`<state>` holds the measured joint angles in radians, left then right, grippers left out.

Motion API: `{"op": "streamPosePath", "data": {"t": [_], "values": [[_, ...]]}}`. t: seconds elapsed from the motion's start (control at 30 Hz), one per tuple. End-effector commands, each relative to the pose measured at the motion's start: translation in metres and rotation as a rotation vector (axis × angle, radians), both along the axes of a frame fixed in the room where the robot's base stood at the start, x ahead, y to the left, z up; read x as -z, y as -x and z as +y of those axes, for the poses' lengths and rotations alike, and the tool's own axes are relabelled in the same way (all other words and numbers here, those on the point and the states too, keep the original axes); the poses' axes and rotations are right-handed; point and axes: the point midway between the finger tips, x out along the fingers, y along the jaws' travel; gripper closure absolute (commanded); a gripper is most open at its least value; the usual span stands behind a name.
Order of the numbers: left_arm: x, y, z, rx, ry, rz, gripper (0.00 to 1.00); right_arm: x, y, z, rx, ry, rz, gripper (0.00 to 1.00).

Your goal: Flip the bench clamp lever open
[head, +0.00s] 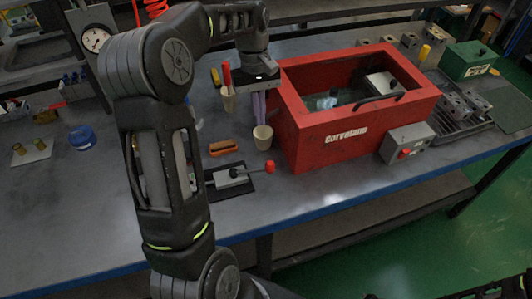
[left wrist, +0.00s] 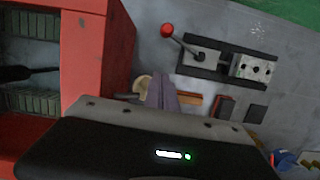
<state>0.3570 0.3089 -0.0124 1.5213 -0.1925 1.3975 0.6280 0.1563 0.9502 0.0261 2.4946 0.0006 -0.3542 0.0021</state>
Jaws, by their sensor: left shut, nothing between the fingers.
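The bench clamp (head: 230,177) is a grey block on a black plate near the front of the bench, left of the red tank. Its lever ends in a red knob (head: 270,166) and sticks out to the right at a low angle. In the left wrist view, the clamp (left wrist: 250,68) shows at upper right, with its red knob (left wrist: 167,30) to the left. My left gripper (head: 259,118) points down, shut and empty, behind and above the clamp. Its purple-grey fingers (left wrist: 162,92) show in the left wrist view, apart from the lever.
The red tank (head: 345,138) stands close to the right of the gripper, with a grey switch box (head: 407,143) at its front. A beige cup (head: 263,138) and an orange block (head: 223,147) lie between gripper and clamp.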

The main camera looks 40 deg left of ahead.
Motion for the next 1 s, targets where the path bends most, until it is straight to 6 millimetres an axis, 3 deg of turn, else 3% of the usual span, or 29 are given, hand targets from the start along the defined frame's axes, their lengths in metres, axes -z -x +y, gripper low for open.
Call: {"op": "streamPosePath", "data": {"t": [0.07,0.43,0.7,1.0], "values": [[0.016,0.002,-0.003,0.0,0.0,0.001,1.0,0.012,-0.001,0.0,0.0,-0.002,-0.003,1.0],[0.082,0.014,-0.017,0.002,0.002,0.005,1.0,-0.003,0.0,0.0,0.0,0.0,0.0,1.0],[0.08,0.034,-0.045,0.001,0.0,0.001,1.0,-0.012,0.001,-0.001,0.002,0.003,0.004,1.0],[0.081,0.036,-0.049,0.001,-0.001,-0.001,1.0,-0.012,0.002,-0.001,0.001,0.003,0.005,1.0]]}}
